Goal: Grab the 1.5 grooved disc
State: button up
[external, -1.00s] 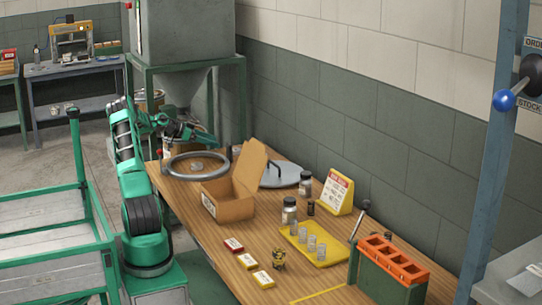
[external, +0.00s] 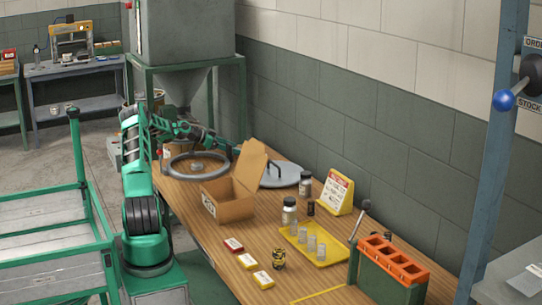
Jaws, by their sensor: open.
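My gripper (external: 231,146) is at the far end of the bench, above and behind the grey ring (external: 170,173). It is small and dark here, and its fingers look apart with nothing seen between them. A small greyish piece (external: 197,167) lies inside the ring, below and to the left of my gripper. I cannot make out a 1.5 mark or a groove on any piece, so I cannot tell which thing is the grooved disc.
An open cardboard box (external: 231,207) and a round grey lid with a handle (external: 287,176) stand near the ring. A yellow tray (external: 325,256) holds several clear cylinders. Jars, a yellow sign (external: 339,192) and an orange-topped rack (external: 393,260) stand further right. The hopper (external: 183,78) rises behind.

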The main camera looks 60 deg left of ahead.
jog(key=shift+w, duration=0.1)
jog(key=c, duration=1.5)
jog(key=shift+r, duration=0.1)
